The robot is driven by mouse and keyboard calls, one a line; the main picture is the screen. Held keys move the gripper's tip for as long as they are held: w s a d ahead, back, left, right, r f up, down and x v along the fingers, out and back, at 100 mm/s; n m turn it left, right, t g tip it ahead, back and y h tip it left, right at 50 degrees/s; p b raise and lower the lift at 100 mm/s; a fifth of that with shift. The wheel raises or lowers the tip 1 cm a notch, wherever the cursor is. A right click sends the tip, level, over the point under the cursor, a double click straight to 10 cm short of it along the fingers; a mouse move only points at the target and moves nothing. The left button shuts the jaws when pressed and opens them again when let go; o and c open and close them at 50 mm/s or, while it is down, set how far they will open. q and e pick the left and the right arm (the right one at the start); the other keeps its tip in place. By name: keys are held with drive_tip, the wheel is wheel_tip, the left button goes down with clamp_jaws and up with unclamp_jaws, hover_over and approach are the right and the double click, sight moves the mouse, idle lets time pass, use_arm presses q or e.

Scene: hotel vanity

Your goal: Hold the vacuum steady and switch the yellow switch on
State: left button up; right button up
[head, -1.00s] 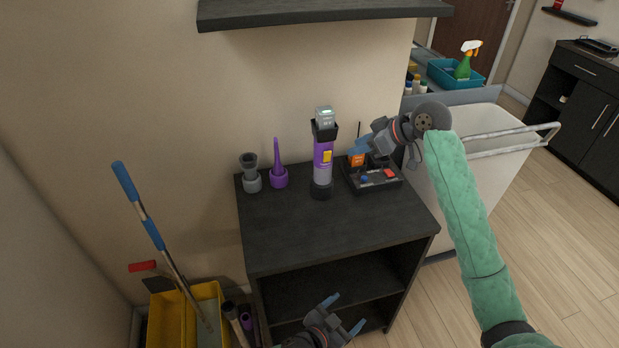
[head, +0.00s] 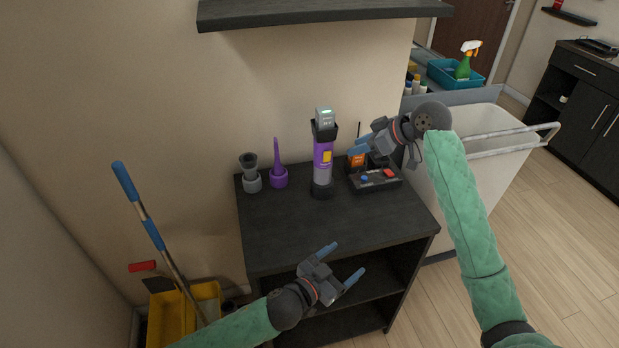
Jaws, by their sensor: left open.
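The purple and grey handheld vacuum (head: 322,172) stands upright on top of the dark cabinet, near the wall. A yellow switch (head: 327,157) shows on its front. My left gripper (head: 344,267) is open and empty in front of the cabinet's front edge, well short of the vacuum. My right gripper (head: 356,148) is to the right of the vacuum, over the black tray and close to an orange item. I cannot tell whether its fingers are apart or touch that item.
A black tray (head: 378,186) with small red and blue items stands right of the vacuum. A grey nozzle (head: 251,175) and a purple nozzle (head: 278,177) stand left of it. The cabinet top (head: 310,230) is clear in front. A dark shelf (head: 320,14) hangs above.

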sight(317, 172)
use_arm(q)
drive_tip(key=w+a+r+n+t, duration=0.1)
drive_tip(key=w+a+r, duration=0.25)
drive_tip(key=w, duration=0.25)
drive_tip(key=w+a+r+n+t, duration=0.1)
drive_tip(key=w+a+r, duration=0.25)
drive_tip(key=w, duration=0.25)
drive_tip(key=shift+y, duration=0.5)
drive_tip(key=w, duration=0.4)
drive_tip(key=w+a, duration=0.1)
drive_tip(key=w, duration=0.2)
drive_tip(key=w+a, duration=0.1)
drive_tip(key=w, duration=0.3)
drive_tip(key=shift+w+a+f, duration=0.1)
drive_tip(key=shift+w+f, duration=0.15)
drive_tip(key=shift+w, duration=0.6)
drive_tip(key=shift+x, duration=3.65)
